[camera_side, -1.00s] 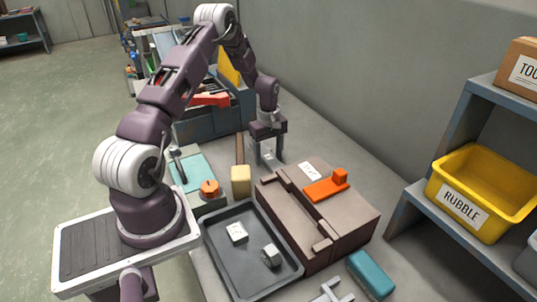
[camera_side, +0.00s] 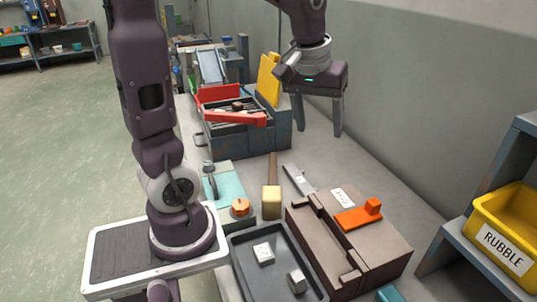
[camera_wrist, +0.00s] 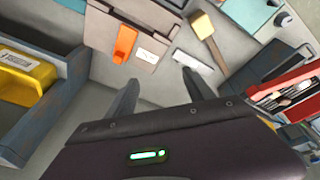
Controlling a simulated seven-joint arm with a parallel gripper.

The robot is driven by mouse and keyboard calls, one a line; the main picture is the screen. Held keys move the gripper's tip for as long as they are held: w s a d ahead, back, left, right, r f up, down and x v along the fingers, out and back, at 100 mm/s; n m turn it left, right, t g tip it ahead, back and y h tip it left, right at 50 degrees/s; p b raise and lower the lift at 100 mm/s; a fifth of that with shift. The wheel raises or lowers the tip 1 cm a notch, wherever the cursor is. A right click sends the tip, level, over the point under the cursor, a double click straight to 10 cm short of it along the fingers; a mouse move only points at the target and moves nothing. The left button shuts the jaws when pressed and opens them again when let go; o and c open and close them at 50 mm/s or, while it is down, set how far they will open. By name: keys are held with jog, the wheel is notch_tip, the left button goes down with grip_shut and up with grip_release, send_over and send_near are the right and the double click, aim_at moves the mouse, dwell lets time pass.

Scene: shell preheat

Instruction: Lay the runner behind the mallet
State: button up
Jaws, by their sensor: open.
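The mallet (camera_side: 272,204) lies on the bench with its yellowish block head toward the camera and its brown handle pointing away. It also shows in the wrist view (camera_wrist: 203,26). A flat grey metal strip, which I take for the runner (camera_side: 299,180), lies on the bench just right of the mallet handle in the side view, apart from it. The runner shows in the wrist view (camera_wrist: 193,62) with a pale patch. My gripper (camera_side: 318,132) is open and empty, raised above the bench beyond the runner. In the wrist view my fingertips (camera_wrist: 160,77) are spread, with nothing between them.
A brown case (camera_side: 370,250) with an orange handle (camera_side: 360,214) stands close to the runner's near end. A dark tray (camera_side: 240,262) with pale blocks is in front. A grey toolbox (camera_side: 245,138) stands behind left. A shelf holds the yellow rubble bin (camera_side: 505,235) at right.

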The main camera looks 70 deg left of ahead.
jog(key=s+d+m+t, duration=0.1)
jog(key=s+d+m, duration=0.3)
jog(key=s, duration=0.3)
jog(key=s+d+r+m+t+h, duration=0.1)
jog(key=s+d+m, duration=0.3)
jog(key=s, duration=0.4)
jog(key=shift+s+d+r+t, duration=0.15)
jog(key=shift+s+d+t, duration=0.2)
jog(key=shift+d, duration=0.3)
